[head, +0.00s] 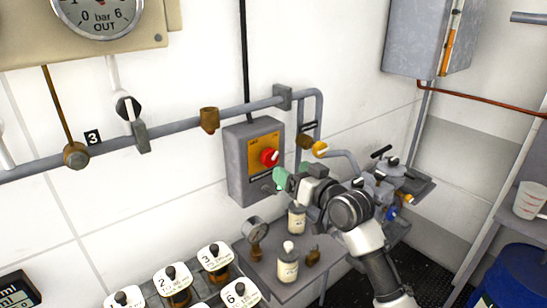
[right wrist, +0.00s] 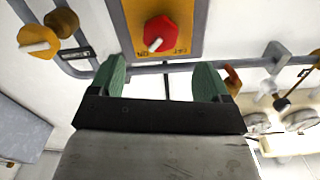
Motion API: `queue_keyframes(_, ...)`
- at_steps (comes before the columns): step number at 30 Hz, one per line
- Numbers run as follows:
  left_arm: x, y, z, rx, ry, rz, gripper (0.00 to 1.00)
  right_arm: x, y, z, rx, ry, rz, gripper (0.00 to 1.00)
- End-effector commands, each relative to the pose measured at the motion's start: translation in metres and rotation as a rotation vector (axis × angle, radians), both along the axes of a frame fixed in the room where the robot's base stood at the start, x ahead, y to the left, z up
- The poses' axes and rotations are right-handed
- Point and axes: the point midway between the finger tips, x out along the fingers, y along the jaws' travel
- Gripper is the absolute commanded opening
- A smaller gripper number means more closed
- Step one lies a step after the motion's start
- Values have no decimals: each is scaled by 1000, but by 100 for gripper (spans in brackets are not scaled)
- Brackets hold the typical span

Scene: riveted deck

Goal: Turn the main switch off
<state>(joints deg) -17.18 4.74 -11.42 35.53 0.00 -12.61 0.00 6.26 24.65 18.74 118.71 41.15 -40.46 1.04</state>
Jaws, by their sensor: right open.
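The main switch is a red knob (head: 270,157) with a white pointer, on a yellow plate (head: 262,143) on a grey wall box (head: 238,165). In the right wrist view the red knob (right wrist: 160,33) shows upside down, its pointer slanting toward the lower-left lettering, which seems to read ON. My right gripper (head: 278,183) is just below and in front of the box, apart from the knob. In the right wrist view its green fingers (right wrist: 158,80) are open, with nothing between them. My left gripper is in neither view.
A grey pipe (head: 180,127) runs along the wall beside the box, with a yellow-handled valve (head: 319,149) to the right. Below is a shelf with bottles (head: 288,264) and a small gauge (head: 256,232). Numbered white-topped jars (head: 215,256) stand at the lower left.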

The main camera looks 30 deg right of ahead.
Motion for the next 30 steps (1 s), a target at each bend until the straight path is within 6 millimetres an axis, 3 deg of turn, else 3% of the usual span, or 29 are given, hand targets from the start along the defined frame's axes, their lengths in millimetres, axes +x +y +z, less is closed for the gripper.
queue_keyframes(6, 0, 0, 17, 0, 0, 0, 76, 43, 4, 3, 4, 2, 0, 78)
queue_keyframes(12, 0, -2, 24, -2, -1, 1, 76, 68, 5, 1, 3, 3, 0, 78)
queue_keyframes(24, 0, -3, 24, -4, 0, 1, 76, 75, 6, -1, 0, 3, 0, 78)
queue_keyframes(30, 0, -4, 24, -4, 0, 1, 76, 75, 6, -1, 0, 3, 0, 47)
